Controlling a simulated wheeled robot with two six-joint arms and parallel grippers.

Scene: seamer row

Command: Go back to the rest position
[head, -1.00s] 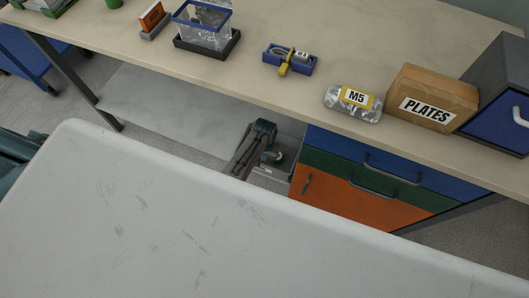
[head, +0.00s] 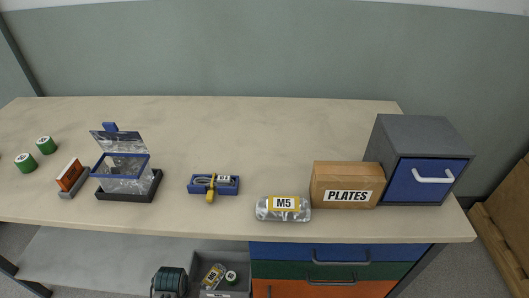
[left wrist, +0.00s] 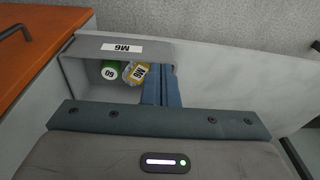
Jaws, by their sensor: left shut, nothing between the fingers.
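My left gripper (left wrist: 159,76) shows in the left wrist view with its two blue fingers together and nothing between them. Its tips overlap the view of a grey bin (left wrist: 120,47) labelled M6. Whether they touch the bin, I cannot tell. In the head view a dark teal part of my left arm (head: 169,281) shows at the bottom edge, just left of the same bin (head: 240,258). Its fingers cannot be made out there. My right gripper is in neither view.
In the bin lie a green roll (left wrist: 110,69) and an M6 bag (left wrist: 136,73). Drawers (head: 330,252) stand right of it under the worktop (head: 260,130). On top are an M5 bag (head: 283,208), a PLATES box (head: 346,184) and a blue-fronted cabinet (head: 424,180).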

